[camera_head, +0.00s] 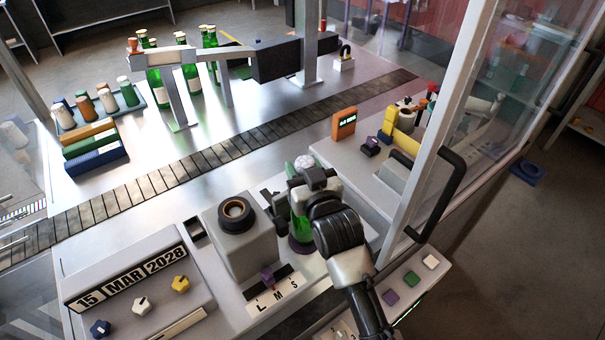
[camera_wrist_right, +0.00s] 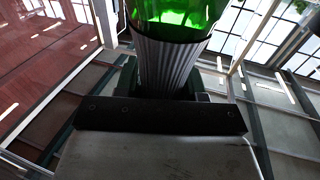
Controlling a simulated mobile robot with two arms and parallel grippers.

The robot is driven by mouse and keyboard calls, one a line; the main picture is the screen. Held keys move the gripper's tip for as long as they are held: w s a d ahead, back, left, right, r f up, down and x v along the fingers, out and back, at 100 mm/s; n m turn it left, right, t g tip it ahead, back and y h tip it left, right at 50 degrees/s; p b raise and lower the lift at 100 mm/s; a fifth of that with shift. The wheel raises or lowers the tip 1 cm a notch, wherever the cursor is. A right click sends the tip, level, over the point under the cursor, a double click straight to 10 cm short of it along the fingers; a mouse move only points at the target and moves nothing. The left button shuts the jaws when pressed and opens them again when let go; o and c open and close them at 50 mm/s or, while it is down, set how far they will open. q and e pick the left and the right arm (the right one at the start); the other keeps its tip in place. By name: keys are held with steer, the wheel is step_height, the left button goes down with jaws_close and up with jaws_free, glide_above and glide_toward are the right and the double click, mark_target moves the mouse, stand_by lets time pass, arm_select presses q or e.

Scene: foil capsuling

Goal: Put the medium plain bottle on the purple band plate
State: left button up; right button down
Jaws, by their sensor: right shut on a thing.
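A green bottle (camera_head: 300,228) stands upright at the front of the machine bench, right of the grey block with a round dark opening. Its base is at a dark purple-rimmed plate (camera_head: 301,247); whether it rests fully on it I cannot tell. My right gripper (camera_head: 303,190) is shut on the bottle's upper part and hides much of it. A pale rounded top (camera_head: 303,163) shows above the gripper. In the right wrist view the green glass (camera_wrist_right: 180,14) shows at the top, above a ribbed grey part (camera_wrist_right: 165,62). My left gripper is not in view.
The grey block (camera_head: 240,235) stands close on the left, with an L M S selector (camera_head: 270,295) in front. An orange display (camera_head: 344,124) and yellow fixture (camera_head: 386,125) stand behind right. A door frame with a black handle (camera_head: 440,200) is at right. Several green bottles (camera_head: 190,80) stand beyond the conveyor.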

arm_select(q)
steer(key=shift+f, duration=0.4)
arm_select(e)
steer(key=shift+f, duration=0.35)
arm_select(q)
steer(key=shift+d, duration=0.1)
arm_select(e)
steer(key=c, duration=0.7)
jaws_free()
steer(key=shift+f, duration=0.15)
steer(key=shift+o, duration=0.2)
steer(key=shift+s+d, duration=0.1)
steer(key=shift+s, duration=0.2)
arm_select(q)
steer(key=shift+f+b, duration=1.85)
arm_select(e)
steer(key=v, duration=1.1)
steer(key=shift+s, duration=0.2)
